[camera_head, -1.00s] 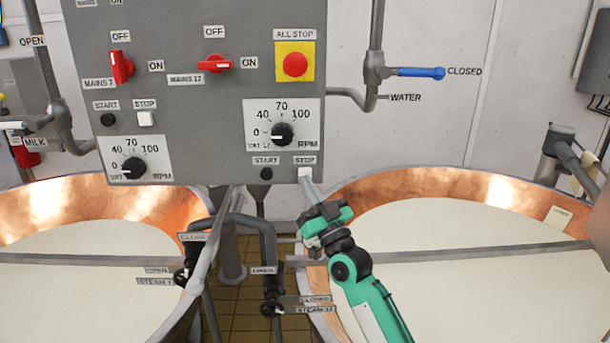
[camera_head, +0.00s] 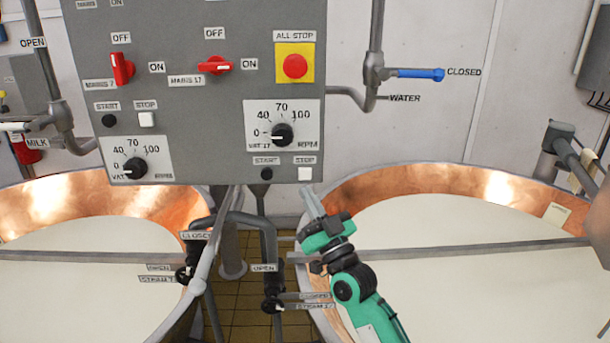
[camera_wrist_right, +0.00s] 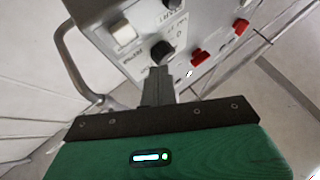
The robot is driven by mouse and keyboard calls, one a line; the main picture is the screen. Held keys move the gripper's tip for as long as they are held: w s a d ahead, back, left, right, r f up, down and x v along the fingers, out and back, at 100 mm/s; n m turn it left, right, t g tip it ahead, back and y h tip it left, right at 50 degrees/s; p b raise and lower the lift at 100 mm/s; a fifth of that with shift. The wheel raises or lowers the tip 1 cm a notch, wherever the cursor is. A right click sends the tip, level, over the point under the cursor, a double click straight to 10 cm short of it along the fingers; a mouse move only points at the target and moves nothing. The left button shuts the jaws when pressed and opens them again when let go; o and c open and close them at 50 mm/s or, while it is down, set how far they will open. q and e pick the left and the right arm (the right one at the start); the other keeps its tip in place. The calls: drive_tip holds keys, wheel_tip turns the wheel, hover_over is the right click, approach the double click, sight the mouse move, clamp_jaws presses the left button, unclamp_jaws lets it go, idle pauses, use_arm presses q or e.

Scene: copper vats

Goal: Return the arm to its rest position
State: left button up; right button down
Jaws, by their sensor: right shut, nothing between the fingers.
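My right gripper (camera_head: 311,199) is shut and empty, just below the lower right corner of the grey control panel (camera_head: 215,90). Its fingertips are under the white STOP button (camera_head: 305,173) and look apart from it. In the right wrist view the shut fingers (camera_wrist_right: 160,75) point toward the panel, and a black knob (camera_wrist_right: 162,52) and a white button (camera_wrist_right: 123,33) show beyond them. My right arm comes up from the bottom, green and black, in front of the right vat. My left gripper is not in view.
A copper vat (camera_head: 480,180) with pale liquid is at the right, another (camera_head: 130,205) at the left. Steam pipes with black valves (camera_head: 271,304) stand between them, left of my arm. A blue-handled water valve (camera_head: 418,74) is on the wall. Tiled floor (camera_head: 235,300) shows between the vats.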

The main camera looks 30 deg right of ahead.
idle(0.4)
drive_tip(key=s+a+f+n+g+y, duration=0.1)
drive_tip(key=s+a+f+g, duration=0.1)
drive_tip(key=a+f+g, duration=0.35)
drive_tip(key=s+a+f+n+g+y, duration=0.1)
drive_tip(key=s+a+f+g, duration=0.1)
drive_tip(key=f, duration=0.7)
drive_tip(key=s+a+f+n+g+y, duration=0.1)
drive_tip(key=s+a+f+g, duration=0.2)
drive_tip(key=f, duration=0.4)
drive_tip(key=s+a+f+m+g+h, duration=0.1)
drive_tip(key=s+f+g, duration=0.55)
drive_tip(key=s, duration=0.45)
drive_tip(key=s+a+f+g+h, duration=0.1)
drive_tip(key=s+f+g, duration=0.4)
drive_tip(key=s+f, duration=0.5)
wheel_tip(320, 180, down, 31)
drive_tip(key=s+g, duration=0.1)
drive_tip(key=s, duration=0.1)
drive_tip(key=s+d+f+g+b, duration=0.1)
drive_tip(key=s+d+f, duration=0.2)
drive_tip(key=s+f, duration=1.5)
drive_tip(key=shift+s+f+h+b, duration=0.3)
drive_tip(key=shift+s+f, duration=0.1)
drive_tip(key=shift+f, duration=0.05)
